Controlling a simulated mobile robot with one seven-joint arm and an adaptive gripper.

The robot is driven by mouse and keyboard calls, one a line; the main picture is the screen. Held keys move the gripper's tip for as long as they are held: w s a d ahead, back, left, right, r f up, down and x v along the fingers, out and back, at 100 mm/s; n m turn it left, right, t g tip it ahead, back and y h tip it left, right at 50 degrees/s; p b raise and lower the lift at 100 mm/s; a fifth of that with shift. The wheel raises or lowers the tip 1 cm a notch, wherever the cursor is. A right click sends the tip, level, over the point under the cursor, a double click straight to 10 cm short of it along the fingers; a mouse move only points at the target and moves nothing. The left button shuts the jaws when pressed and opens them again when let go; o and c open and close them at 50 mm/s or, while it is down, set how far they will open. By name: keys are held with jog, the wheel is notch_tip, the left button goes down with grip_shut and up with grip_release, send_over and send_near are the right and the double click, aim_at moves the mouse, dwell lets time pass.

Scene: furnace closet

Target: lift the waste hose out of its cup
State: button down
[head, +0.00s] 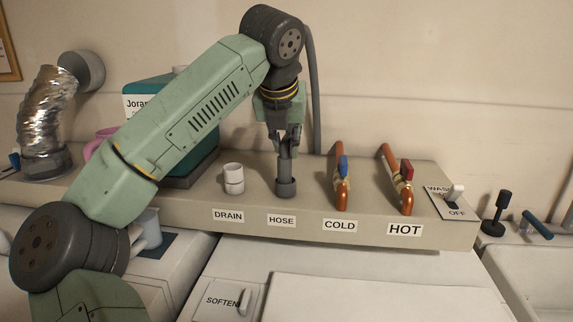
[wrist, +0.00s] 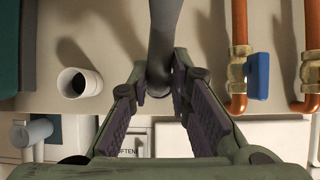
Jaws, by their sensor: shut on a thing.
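The grey waste hose (head: 285,165) stands upright, its lower end inside the dark grey cup (head: 286,189) above the HOSE label. In the head view my gripper (head: 280,139) points down from above and is shut on the hose a little over the cup. In the wrist view the hose (wrist: 165,30) runs from the top edge down between the fingers of my gripper (wrist: 165,85). The cup is mostly hidden there by the fingers. A further grey stretch of hose (head: 314,95) shows against the wall behind my arm.
A white drain pipe (head: 233,178) stands just left of the cup. Copper pipes with a blue valve (head: 343,166) and a red valve (head: 407,170) stand to the right. A teal box (head: 185,150) is behind my arm. The white lid in front is mostly clear.

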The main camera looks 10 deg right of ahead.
aim_at(284, 157)
jog(key=shift+a, duration=0.1)
jog(key=shift+w+r+p, duration=0.1)
jog(key=shift+r+p, duration=0.45)
jog(key=shift+r, duration=3.3)
